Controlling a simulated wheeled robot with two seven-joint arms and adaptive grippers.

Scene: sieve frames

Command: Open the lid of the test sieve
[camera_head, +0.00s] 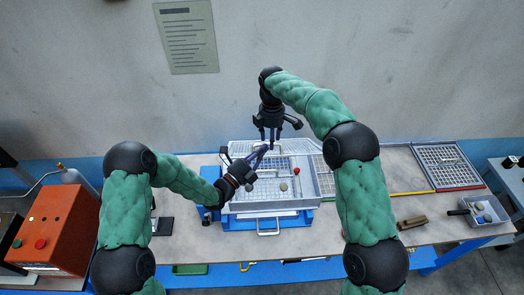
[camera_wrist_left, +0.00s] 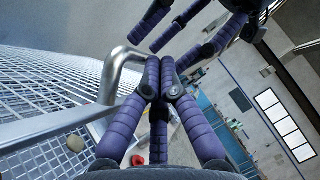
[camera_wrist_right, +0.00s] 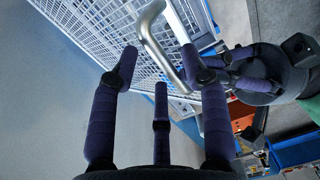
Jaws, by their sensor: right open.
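The test sieve (camera_head: 315,188) is a pale, mesh-bottomed metal frame on a blue base at the middle of the table. Its mesh also shows in the left wrist view (camera_wrist_left: 45,85) and the right wrist view (camera_wrist_right: 100,35). A bent metal handle (camera_wrist_left: 112,72) stands out from the frame; it also shows in the right wrist view (camera_wrist_right: 155,42). My left gripper (camera_head: 266,150) is over the sieve's back left, its fingers together at the handle's end and seemingly closed on it. My right gripper (camera_head: 272,140) is open and empty, pointing down behind it. How far the lid is raised is unclear.
A stone (camera_head: 283,186) and a red-tipped rod (camera_head: 296,173) show within the sieve. A front handle (camera_head: 268,231) projects towards me. An orange box (camera_head: 55,230) stands at left. The wall is close behind.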

